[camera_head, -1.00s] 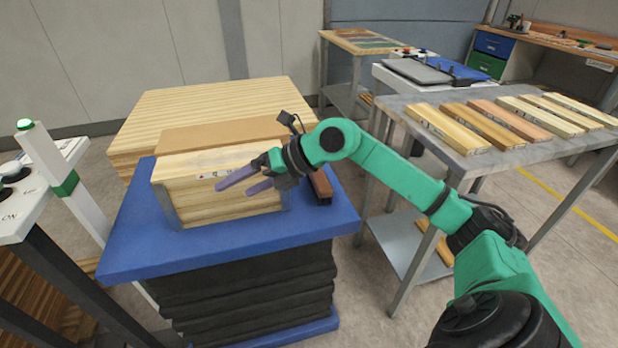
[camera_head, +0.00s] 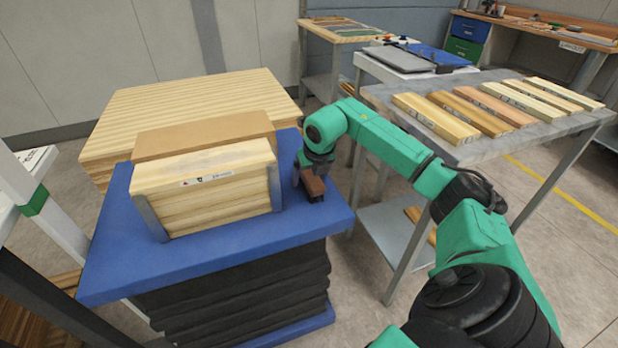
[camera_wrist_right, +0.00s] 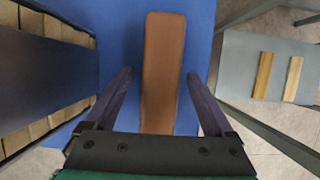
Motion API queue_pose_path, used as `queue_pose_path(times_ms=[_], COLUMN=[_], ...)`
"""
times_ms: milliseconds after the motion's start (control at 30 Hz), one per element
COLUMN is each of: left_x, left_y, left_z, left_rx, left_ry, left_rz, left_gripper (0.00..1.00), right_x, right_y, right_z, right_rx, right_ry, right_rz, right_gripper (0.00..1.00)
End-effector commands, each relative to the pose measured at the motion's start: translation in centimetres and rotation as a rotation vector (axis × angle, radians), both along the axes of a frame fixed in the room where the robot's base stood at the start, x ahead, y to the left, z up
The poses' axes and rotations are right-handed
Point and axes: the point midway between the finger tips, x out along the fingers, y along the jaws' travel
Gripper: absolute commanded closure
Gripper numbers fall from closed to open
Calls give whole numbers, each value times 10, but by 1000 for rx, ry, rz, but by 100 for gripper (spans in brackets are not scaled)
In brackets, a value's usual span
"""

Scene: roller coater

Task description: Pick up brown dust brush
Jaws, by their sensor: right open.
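The brown dust brush (camera_head: 313,184) lies on the blue lift table top (camera_head: 240,232), to the right of the stacked boards. In the right wrist view the brush (camera_wrist_right: 163,75) runs lengthwise between the two open fingers of my right gripper (camera_wrist_right: 160,95), with a gap on each side. In the head view my right gripper (camera_head: 309,172) points down over the brush, and its fingers partly hide it. My left gripper is not in view.
The board stack (camera_head: 205,190) with metal end plates stands close left of the brush. A grey table (camera_head: 480,150) with several boards stands to the right, its lower shelf (camera_head: 395,235) below. A large wooden stack (camera_head: 190,100) is behind.

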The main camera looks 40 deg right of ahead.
Motion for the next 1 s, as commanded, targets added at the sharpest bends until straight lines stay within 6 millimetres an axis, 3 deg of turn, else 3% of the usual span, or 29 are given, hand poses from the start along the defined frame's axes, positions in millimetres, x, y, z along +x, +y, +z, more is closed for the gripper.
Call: queue_pose_path(times_ms=[100,267,300,500,533,833,1000], left_x=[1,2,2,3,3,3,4], left_y=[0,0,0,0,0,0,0], left_z=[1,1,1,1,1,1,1], left_rx=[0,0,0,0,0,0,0], left_ry=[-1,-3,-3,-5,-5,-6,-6], left_rz=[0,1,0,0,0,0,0], left_gripper=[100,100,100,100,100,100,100], right_x=[4,5,5,5,5,5,6], right_y=[-2,-2,-2,-2,-2,-2,-2], right_z=[-13,-14,-13,-13,-13,-10,11], right_rx=[0,-2,-1,0,0,0,-1], right_ry=[0,-2,-1,-1,-1,-2,-6], right_rz=[-1,0,0,0,0,-1,-1], right_gripper=[12,12,16,93,100,100,100])
